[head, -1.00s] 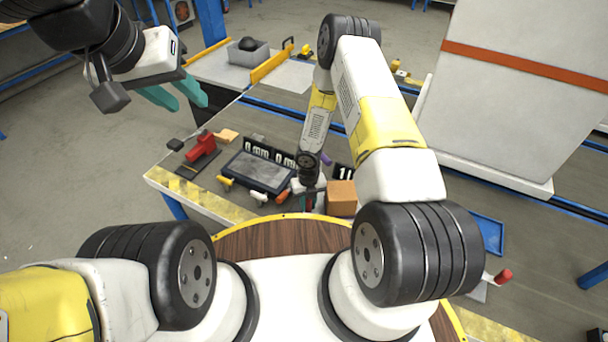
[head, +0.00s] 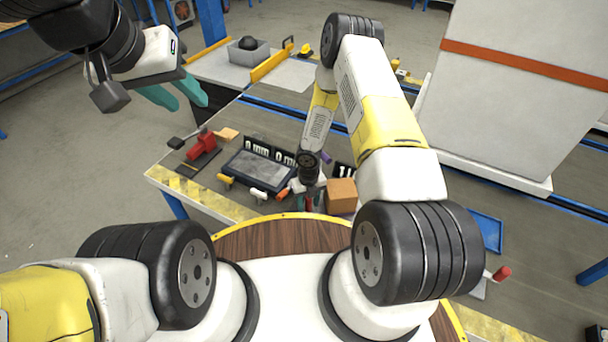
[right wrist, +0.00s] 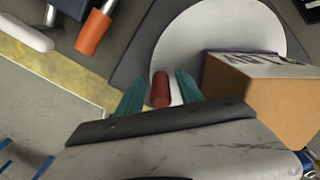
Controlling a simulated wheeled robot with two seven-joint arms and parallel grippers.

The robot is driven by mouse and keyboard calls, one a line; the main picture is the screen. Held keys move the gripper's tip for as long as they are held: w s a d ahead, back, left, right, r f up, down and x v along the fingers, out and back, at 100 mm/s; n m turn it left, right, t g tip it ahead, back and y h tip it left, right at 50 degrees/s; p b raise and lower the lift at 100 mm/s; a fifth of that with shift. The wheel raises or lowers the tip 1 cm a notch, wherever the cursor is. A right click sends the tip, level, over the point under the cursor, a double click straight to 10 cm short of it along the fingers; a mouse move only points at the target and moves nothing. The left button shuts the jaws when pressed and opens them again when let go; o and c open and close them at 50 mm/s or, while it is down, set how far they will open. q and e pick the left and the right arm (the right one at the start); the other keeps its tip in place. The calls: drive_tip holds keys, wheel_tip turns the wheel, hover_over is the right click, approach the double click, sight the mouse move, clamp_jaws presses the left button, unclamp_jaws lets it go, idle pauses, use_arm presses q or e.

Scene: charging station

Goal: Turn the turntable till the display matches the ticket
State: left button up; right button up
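The turntable (right wrist: 190,45) is a pale round disc in the right wrist view. A brown box (right wrist: 270,95) with dark lettering on its top stands on it; it also shows in the head view (head: 341,196). A red upright handle (right wrist: 160,90) stands between the teal fingers of my right gripper (right wrist: 158,95), with gaps on both sides. In the head view my right gripper (head: 308,202) is small and partly hidden by its wrist. A black display with white characters (head: 270,151) stands behind a grey panel; I cannot read it surely. My left gripper (head: 178,95) is open, empty and raised.
A red device (head: 202,146) sits left of the grey panel (head: 258,171). Yellow, white and orange handles (head: 258,193) line the bench front. A grey bin (head: 248,52) and yellow bar (head: 272,62) lie farther back. A large white cabinet (head: 500,100) stands at right.

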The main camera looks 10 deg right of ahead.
drive_tip(key=shift+r, duration=3.9)
drive_tip(key=w+d+r+m+t+h, duration=0.1)
drive_tip(key=d+r+m, duration=0.2)
drive_tip(key=r+m, duration=0.55)
drive_tip(key=w+d+r+m+t, duration=0.1)
drive_tip(key=w+d+r+m, duration=0.15)
drive_tip(key=r, duration=1.05)
drive_tip(key=s+d+r+m+t, duration=0.1)
drive_tip(key=s+r+m, duration=0.3)
drive_tip(key=r+m, duration=0.3)
drive_tip(key=s+d+r+m, duration=0.25)
drive_tip(key=r+m, duration=0.25)
drive_tip(key=r, duration=0.3)
drive_tip(key=s+a+r+m+t+y, duration=0.3)
drive_tip(key=s+r+m, duration=0.9)
drive_tip(key=s+m, duration=0.3)
drive_tip(key=shift+s+a+r, duration=0.15)
drive_tip(key=shift+s+r, duration=0.1)
drive_tip(key=shift+s, duration=0.65)
